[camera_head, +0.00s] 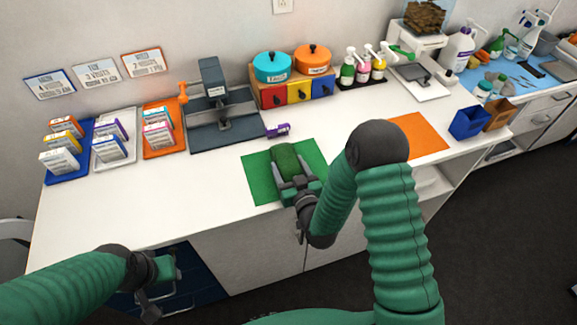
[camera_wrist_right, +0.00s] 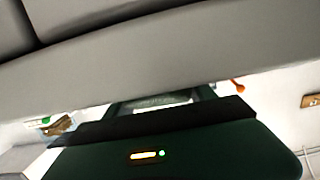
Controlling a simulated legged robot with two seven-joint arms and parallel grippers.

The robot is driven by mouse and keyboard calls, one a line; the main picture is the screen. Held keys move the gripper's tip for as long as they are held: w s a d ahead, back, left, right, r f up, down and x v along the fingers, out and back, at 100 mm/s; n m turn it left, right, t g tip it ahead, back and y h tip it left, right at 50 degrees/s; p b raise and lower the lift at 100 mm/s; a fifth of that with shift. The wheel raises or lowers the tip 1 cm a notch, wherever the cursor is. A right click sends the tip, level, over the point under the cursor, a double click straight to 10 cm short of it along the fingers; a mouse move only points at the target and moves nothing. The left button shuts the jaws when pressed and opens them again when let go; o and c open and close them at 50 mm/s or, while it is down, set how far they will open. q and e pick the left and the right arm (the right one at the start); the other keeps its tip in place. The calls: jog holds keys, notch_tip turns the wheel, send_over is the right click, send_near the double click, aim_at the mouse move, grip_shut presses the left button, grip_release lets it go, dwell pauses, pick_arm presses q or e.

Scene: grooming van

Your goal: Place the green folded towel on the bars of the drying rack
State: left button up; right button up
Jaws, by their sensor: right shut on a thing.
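The green folded towel (camera_head: 286,159) is a rounded green bundle over the green mat (camera_head: 259,180) on the white counter. My right gripper (camera_head: 290,174) is shut on it, with grey fingers along its sides. I cannot tell whether the towel touches the mat. The right wrist view is filled by grey and dark green close-up surfaces, and the towel is not clear there. My left gripper (camera_head: 160,290) hangs in front of the counter at lower left, away from the towel; its finger gap is unclear. I cannot make out a drying rack for certain.
A purple item (camera_head: 278,130) lies just behind the mat. A dark grey stand (camera_head: 222,118) is behind it to the left. Trays of small boxes (camera_head: 66,170) are at the left. An orange mat (camera_head: 418,136) lies clear at the right, before blue and brown bins (camera_head: 469,122).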

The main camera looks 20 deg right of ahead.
jog(key=shift+f, duration=0.1)
jog(key=o, duration=1.4)
